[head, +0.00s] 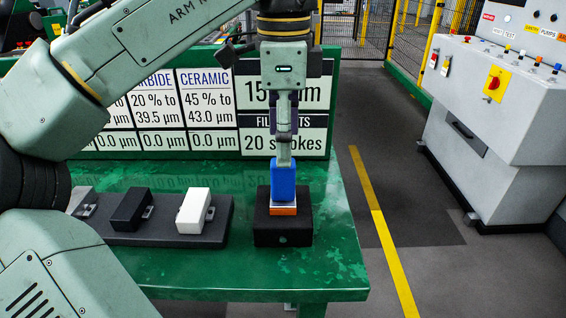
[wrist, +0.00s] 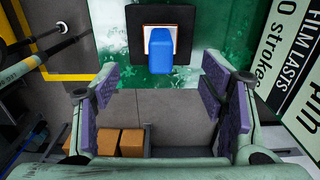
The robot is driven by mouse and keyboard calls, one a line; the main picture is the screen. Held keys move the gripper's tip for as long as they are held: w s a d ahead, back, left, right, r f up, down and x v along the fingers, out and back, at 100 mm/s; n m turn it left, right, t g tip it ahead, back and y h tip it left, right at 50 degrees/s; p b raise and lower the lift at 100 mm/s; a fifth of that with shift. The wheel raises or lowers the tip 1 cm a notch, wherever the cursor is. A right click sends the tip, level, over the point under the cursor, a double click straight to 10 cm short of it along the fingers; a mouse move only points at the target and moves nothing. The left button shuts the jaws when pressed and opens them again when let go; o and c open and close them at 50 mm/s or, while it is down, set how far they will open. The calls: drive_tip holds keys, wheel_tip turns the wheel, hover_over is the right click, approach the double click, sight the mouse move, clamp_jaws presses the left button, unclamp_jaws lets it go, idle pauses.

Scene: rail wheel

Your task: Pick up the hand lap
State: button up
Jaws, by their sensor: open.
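The hand lap appears to be the blue block-shaped handle (head: 283,181) on a thin orange and white base. It stands upright on a square black block (head: 283,235) on the green table. In the wrist view the blue handle (wrist: 160,50) is at top centre, with a pale and orange edge around it. My gripper (head: 284,152) is right above the handle in the head view, pointing down. In the wrist view my gripper (wrist: 157,80) is open, its purple pads wide apart and nothing between them. The handle shows just beyond the fingertips; whether they touch it cannot be told.
A dark tray (head: 150,238) to the left holds a black block (head: 131,209), a white block (head: 194,211) and a partly hidden grey one. A printed board (head: 200,152) stands behind along the table's back. A grey control cabinet (head: 500,110) stands right, past a clear floor strip.

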sight(284, 181)
wheel_tip(284, 181, down, 5)
drive_tip(key=shift+w+b, duration=0.15)
drive_tip(key=shift+b, duration=0.2)
drive_tip(key=shift+f+p, duration=0.45)
drive_tip(key=shift+f, duration=2.4)
drive_tip(key=c, duration=1.4)
drive_tip(key=shift+r, duration=0.9)
drive_tip(key=shift+s+a+r+b, duration=0.35)
drive_tip(key=shift+s+r+b, duration=0.2)
drive_tip(key=shift+r, duration=0.25)
drive_tip(key=s+a, duration=0.3)
drive_tip(key=s, duration=0.1)
drive_tip(key=s+a+r, duration=0.1)
drive_tip(key=s+a, duration=0.1)
drive_tip(key=s, duration=0.2)
drive_tip(key=s+a+b, duration=0.1)
drive_tip(key=s+a, duration=0.2)
drive_tip(key=s, duration=0.1)
drive_tip(key=shift+s+a+r, duration=0.1)
drive_tip(key=shift+a+r, duration=0.2)
drive_tip(key=shift+r, duration=0.05)
